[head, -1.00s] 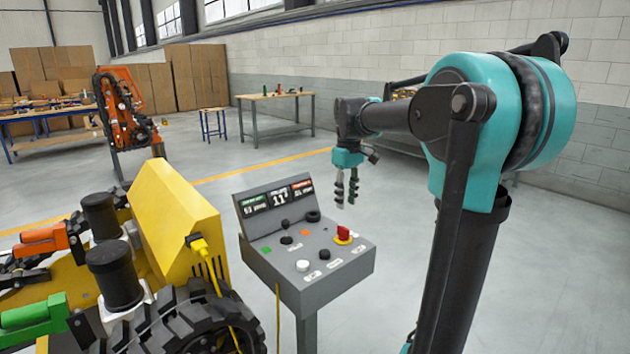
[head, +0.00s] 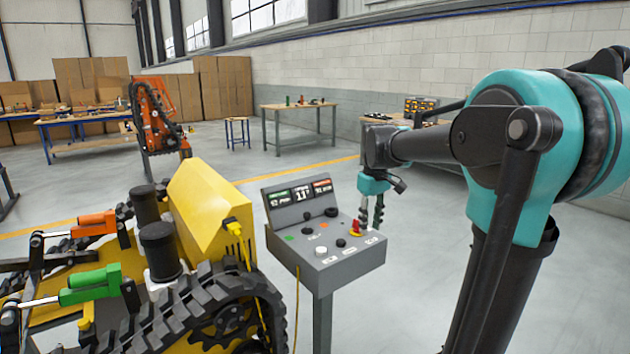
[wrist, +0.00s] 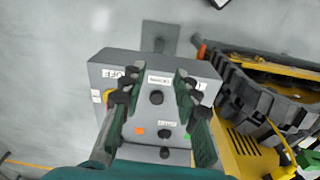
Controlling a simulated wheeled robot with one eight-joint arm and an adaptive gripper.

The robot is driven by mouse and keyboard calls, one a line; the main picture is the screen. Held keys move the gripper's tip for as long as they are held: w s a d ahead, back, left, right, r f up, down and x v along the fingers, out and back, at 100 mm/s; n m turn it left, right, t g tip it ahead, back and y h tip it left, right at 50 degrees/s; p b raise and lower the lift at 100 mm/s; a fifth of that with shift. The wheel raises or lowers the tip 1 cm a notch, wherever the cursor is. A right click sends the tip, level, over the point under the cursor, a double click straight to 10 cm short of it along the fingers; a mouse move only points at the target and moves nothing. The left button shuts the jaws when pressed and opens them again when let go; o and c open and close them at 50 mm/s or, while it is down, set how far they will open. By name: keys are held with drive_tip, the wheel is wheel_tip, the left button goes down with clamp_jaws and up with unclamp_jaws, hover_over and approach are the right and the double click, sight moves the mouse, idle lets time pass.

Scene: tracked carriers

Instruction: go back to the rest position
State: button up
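My gripper (head: 371,222) hangs fingers down at the right part of the grey control console (head: 340,262), close beside its red switch (head: 356,227) in the head view. I cannot tell whether it touches the console. In the wrist view my gripper (wrist: 158,75) has its two fingers spread apart, with nothing held between them. The console (wrist: 108,68) lies below, with a black knob (wrist: 156,97) showing between the fingers. The fingers hide parts of the panel.
A yellow tracked carrier (head: 205,208) stands close left of the console, with a yellow cable (head: 243,248). An orange machine (head: 155,120) and a workbench (head: 300,107) are farther back. Another bench with a lit display (head: 420,105) stands behind my arm. Floor right of the console is clear.

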drive_tip(key=s+d+f+m+t, duration=0.1)
drive_tip(key=s+f+m, duration=0.2)
drive_tip(key=s+f, duration=0.7)
drive_tip(key=s+d+f+m+t, duration=0.2)
drive_tip(key=s+f+m, duration=0.1)
drive_tip(key=s+f, duration=0.7)
drive_tip(key=shift+d+f+t, duration=0.2)
drive_tip(key=shift+f+t, duration=0.1)
idle(1.1)
